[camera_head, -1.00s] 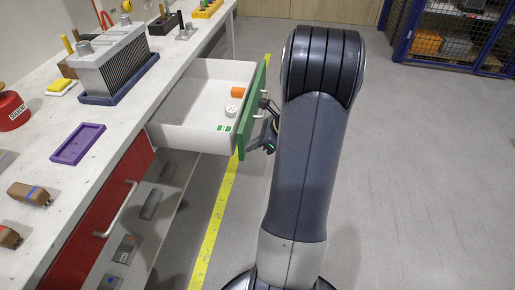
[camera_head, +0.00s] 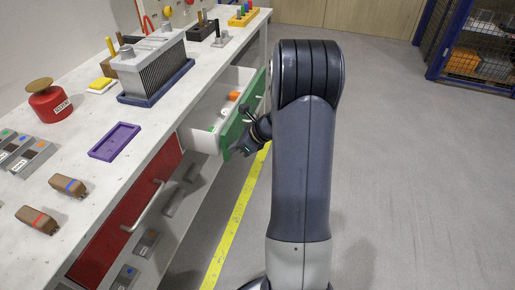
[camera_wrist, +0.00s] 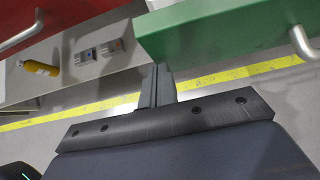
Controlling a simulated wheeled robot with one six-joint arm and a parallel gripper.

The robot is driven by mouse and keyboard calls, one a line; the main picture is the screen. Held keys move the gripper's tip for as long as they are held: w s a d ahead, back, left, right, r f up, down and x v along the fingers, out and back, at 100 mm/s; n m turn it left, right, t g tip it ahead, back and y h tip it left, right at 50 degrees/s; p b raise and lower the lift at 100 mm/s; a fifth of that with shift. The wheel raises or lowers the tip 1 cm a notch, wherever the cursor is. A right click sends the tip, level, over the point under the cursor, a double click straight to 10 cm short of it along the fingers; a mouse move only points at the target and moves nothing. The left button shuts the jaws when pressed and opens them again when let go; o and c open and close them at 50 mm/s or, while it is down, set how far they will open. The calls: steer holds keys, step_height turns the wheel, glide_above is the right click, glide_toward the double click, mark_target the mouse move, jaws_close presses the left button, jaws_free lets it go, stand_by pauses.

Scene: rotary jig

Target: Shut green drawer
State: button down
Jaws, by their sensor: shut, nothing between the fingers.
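The green drawer (camera_head: 229,135) stands partly open from the workbench, with its white tray (camera_head: 203,122) showing. A small orange item and a white item lie inside it. My gripper (camera_head: 240,150) is at the outer face of the green front, near its lower left edge. In the wrist view my gripper (camera_wrist: 160,85) is shut and empty, with its fingers by the left end of the green front (camera_wrist: 215,30). The drawer's metal handle (camera_wrist: 303,42) is to the right, apart from the fingers. Whether the fingertips touch the front is hard to tell.
The red drawer (camera_head: 122,215) beside it is closed. The worktop holds a purple tray (camera_head: 115,142), a finned block (camera_head: 150,72) and a red can (camera_head: 48,100). Open floor (camera_head: 410,170) lies to the right; a blue cage (camera_head: 470,50) stands at the back.

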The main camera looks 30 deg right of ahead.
mark_target(189, 135)
steer(key=w+a+p, duration=0.1)
steer(key=w+a, duration=0.2)
steer(key=w, duration=0.1)
steer(key=w+a+p, duration=0.1)
steer(key=w+a, duration=0.3)
steer(key=w+a+p, duration=0.1)
steer(key=w+a, duration=0.2)
steer(key=w, duration=0.1)
steer(key=shift+w+a+p, duration=0.15)
steer(key=shift+a+p, duration=0.1)
steer(key=shift+p, duration=0.05)
steer(key=shift+w+r, duration=0.1)
steer(key=shift+a+r, duration=0.1)
steer(key=s+d, duration=0.1)
steer(key=s, duration=0.1)
steer(key=s+d, duration=0.2)
steer(key=shift+d+r, duration=0.25)
steer(key=shift+r, duration=0.15)
steer(key=v, duration=0.8)
steer(key=shift+s+p, duration=0.25)
steer(key=shift+p, duration=0.15)
steer(key=shift+d+r, duration=0.1)
